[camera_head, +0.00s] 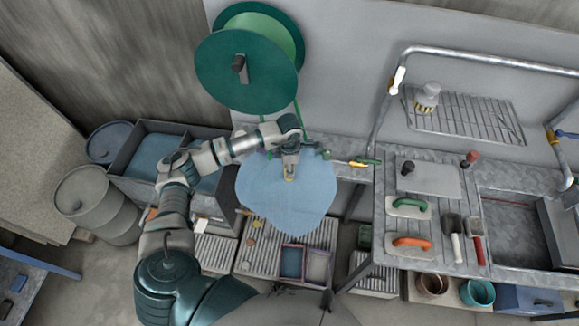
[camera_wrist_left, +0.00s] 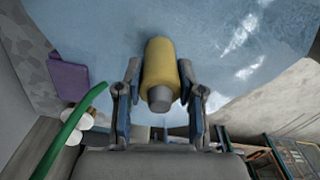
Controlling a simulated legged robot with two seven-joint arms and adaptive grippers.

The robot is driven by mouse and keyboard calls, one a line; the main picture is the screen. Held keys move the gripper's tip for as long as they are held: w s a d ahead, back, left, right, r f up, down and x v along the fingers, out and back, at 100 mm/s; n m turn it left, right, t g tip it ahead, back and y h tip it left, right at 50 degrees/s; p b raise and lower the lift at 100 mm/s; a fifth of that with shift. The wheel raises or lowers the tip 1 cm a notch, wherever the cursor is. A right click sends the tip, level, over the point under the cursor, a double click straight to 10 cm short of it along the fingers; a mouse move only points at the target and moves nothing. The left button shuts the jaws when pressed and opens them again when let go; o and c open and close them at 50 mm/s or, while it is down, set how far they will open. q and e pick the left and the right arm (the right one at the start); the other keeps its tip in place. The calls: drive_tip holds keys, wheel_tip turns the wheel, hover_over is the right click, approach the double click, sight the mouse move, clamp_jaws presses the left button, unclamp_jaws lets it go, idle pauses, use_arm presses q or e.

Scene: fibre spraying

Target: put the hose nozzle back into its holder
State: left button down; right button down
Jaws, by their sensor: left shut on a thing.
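My left gripper (camera_head: 289,176) is shut, its two fingers on either side of a yellow cylinder with a narrower grey end (camera_wrist_left: 160,72). This looks like the hose nozzle; only a small yellow tip of it shows in the head view. The gripper is over the light blue sheet (camera_head: 285,205). A green hose (camera_head: 297,112) hangs from the green reel (camera_head: 240,75), and a green hose also curves at the left of the wrist view (camera_wrist_left: 72,128). My right gripper is out of view.
The metal bench (camera_head: 385,260) at right carries green and orange handled trowels (camera_head: 408,207) (camera_head: 411,243) and brushes (camera_head: 453,245). A wire rack (camera_head: 465,115) is above it. Grey bins (camera_head: 123,158) and a drum (camera_head: 95,200) stand at left.

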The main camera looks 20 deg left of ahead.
use_arm(q)
drive_tip(key=c, duration=0.6)
unclamp_jaws()
drive_tip(key=shift+f, duration=0.1)
drive_tip(key=shift+c, duration=0.2)
wheel_tip(320, 180, up, 12)
drive_tip(key=shift+f, duration=0.1)
